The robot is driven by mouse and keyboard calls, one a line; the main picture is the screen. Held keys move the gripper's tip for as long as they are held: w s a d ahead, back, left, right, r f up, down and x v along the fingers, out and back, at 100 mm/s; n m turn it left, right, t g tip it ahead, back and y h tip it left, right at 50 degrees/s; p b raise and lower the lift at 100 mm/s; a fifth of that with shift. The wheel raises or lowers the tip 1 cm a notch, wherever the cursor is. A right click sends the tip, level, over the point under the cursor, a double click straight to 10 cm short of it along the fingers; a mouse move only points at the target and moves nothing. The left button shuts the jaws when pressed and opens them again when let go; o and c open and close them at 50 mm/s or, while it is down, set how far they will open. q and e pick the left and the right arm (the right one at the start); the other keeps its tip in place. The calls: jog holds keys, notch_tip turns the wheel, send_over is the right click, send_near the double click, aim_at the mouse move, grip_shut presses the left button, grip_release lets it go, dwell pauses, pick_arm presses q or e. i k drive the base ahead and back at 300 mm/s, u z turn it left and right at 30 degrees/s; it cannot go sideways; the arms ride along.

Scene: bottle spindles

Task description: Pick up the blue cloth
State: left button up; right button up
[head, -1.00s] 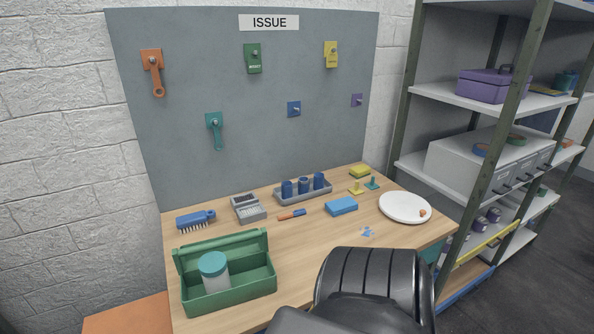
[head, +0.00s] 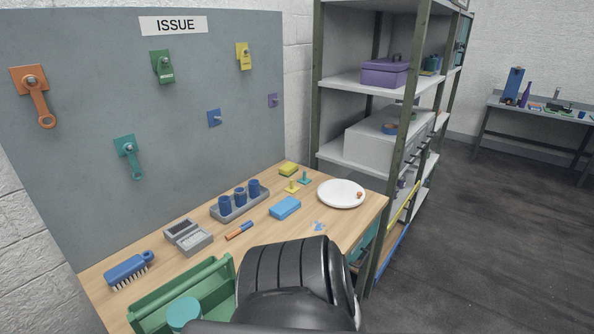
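A blue, rectangular, soft-edged block that looks like a folded cloth (head: 285,207) lies flat on the wooden bench (head: 265,235), between a grey holder and a white plate. A small light-blue piece (head: 318,226) lies nearer me on the bench; it is too small to tell what it is. A large black link of my own arm covers the front of the bench. Neither of my grippers is in view.
A green open box (head: 182,290) with a teal-lidded jar (head: 184,313) stands at the front left. A grey holder (head: 240,207) with blue cups, a blue brush (head: 129,268) and a white plate (head: 341,193) stand around. A shelf rack (head: 318,100) rises behind right.

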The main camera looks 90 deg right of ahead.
aim_at(283, 209)
jog(key=z, duration=3.55)
